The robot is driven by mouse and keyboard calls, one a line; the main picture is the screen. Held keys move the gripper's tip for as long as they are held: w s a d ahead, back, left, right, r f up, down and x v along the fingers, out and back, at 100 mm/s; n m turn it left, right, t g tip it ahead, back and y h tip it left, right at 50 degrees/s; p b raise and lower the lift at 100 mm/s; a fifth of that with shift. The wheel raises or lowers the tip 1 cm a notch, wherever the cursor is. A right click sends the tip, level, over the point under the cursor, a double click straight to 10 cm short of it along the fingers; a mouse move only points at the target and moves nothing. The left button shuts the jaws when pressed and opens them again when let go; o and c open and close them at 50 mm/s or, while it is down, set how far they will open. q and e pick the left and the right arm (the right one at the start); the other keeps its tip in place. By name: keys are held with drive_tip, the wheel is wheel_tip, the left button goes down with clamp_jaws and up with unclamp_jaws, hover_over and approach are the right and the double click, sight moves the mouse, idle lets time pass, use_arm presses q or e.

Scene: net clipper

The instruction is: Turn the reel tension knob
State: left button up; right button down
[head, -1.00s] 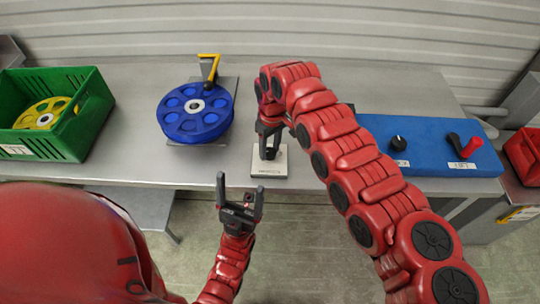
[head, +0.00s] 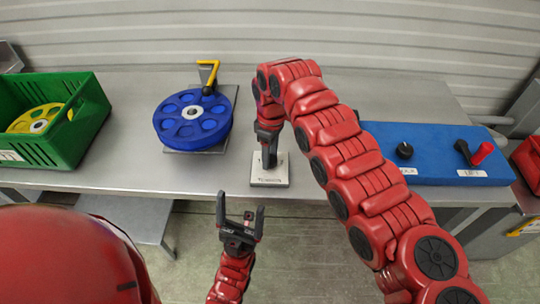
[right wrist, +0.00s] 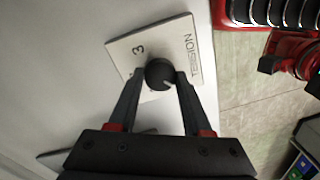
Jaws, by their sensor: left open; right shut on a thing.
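The tension knob (right wrist: 160,74) is a small black round knob with a pale mark, on a light plate (right wrist: 122,48) lettered "TENSION" with a "3" on it. In the head view the plate (head: 270,180) lies near the front edge of the table, and the knob is mostly hidden by my right gripper (head: 268,160). In the right wrist view my right gripper (right wrist: 159,80) has its two fingers on either side of the knob, shut on it. My left gripper (head: 241,215) is open and empty, in front of the table edge.
A blue reel (head: 192,122) with a yellow crank (head: 209,72) stands left of the plate. A green crate (head: 85,128) holds a yellow reel (head: 35,118). A blue control box (head: 440,150) with a black knob (head: 404,150) and a red-ended lever (head: 480,153) sits at right.

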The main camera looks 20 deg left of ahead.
drive_tip(key=shift+c, duration=1.7)
unclamp_jaws()
wheel_tip(320, 180, up, 9)
wheel_tip(320, 180, up, 8)
drive_tip(key=p, duration=0.7)
hover_over(271, 156)
drive_tip(key=shift+w+r, duration=0.15)
drive_tip(key=shift+r, duration=0.05)
drive_tip(key=shift+f, duration=0.1)
